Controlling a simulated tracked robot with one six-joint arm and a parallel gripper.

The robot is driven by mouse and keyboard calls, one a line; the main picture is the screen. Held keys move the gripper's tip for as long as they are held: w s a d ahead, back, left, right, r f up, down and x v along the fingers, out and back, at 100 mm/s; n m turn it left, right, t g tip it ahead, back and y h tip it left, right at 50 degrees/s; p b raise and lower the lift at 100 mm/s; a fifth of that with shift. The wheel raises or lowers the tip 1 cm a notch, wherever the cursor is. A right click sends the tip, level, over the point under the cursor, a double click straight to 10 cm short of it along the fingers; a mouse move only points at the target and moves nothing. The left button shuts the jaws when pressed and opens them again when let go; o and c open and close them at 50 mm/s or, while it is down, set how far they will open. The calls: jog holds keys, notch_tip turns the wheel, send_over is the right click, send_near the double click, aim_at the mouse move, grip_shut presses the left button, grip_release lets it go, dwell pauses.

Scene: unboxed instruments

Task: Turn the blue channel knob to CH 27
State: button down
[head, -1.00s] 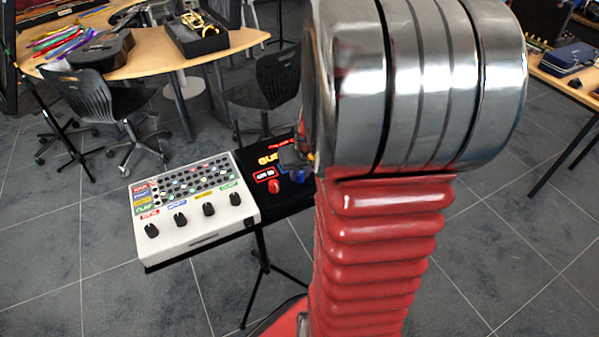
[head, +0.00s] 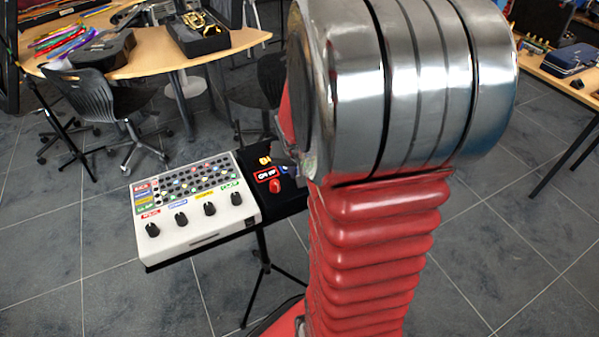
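A black box (head: 287,204) with a red knob (head: 274,186) and a red-framed white label (head: 267,174) stands to the left of my arm. A small patch of blue (head: 284,169), perhaps the blue channel knob, shows beside my arm. My arm hides the right part of the box. The label is too small to read surely. A small grey part (head: 286,151), perhaps of my gripper, shows just above the blue patch. The fingers are hidden, so I cannot tell whether they touch the knob.
A white mixer-like panel (head: 190,233) with several black knobs adjoins the black box, both on a stand (head: 263,265). A black chair (head: 108,115) and a wooden table (head: 140,65) are behind. Another table (head: 560,70) is at the right. Grey floor is open in front.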

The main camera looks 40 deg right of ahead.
jog(key=shift+w+a+m+g+h, duration=0.15)
jog(key=shift+m+g, duration=0.1)
jog(key=shift+m, duration=0.45)
jog(key=shift+s+m+g+h, duration=0.1)
jog(key=shift+m+g, duration=0.1)
jog(key=shift+m, duration=0.5)
jog(key=shift+w+a+m+g+h, duration=0.15)
jog(key=shift+m+g, duration=0.1)
jog(key=shift+m, duration=0.45)
jog(key=c, duration=1.6)
grip_release()
jog(key=shift+d, duration=0.1)
jog(key=shift+o, duration=0.2)
jog(key=shift+r, duration=0.1)
jog(key=v, duration=1.3)
jog(key=shift+a+r, duration=0.2)
jog(key=shift+a, duration=0.05)
